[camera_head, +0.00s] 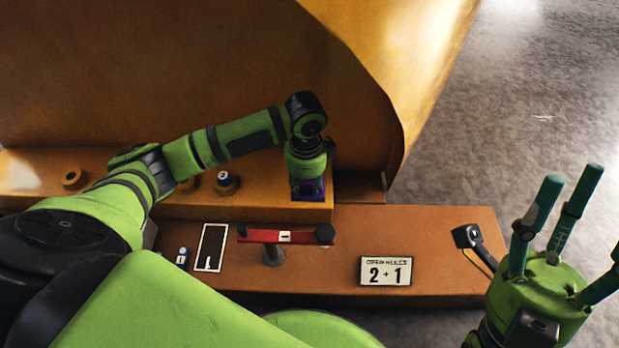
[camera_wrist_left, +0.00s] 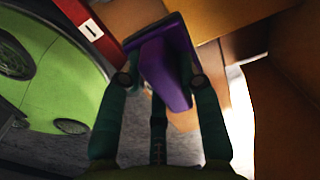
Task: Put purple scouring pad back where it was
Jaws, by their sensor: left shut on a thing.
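The purple scouring pad (camera_head: 309,190) is held by my left gripper (camera_head: 308,180) at the right end of the raised orange ledge (camera_head: 262,205). In the left wrist view the pad (camera_wrist_left: 167,72) sits between the dark green fingers of the left gripper (camera_wrist_left: 160,85), which are shut on it. Whether the pad touches the ledge cannot be told. My right gripper (camera_head: 572,205) is at the right, fingers spread and empty, away from the pad.
A red bar (camera_head: 280,237) labelled 1 stands on a post in front of the ledge. A white-framed black panel (camera_head: 211,247) and a "2+1" sign (camera_head: 386,271) are on the lower orange deck (camera_head: 440,232). A knob (camera_head: 224,182) stands left of my gripper. A large orange casting (camera_head: 180,70) rises behind.

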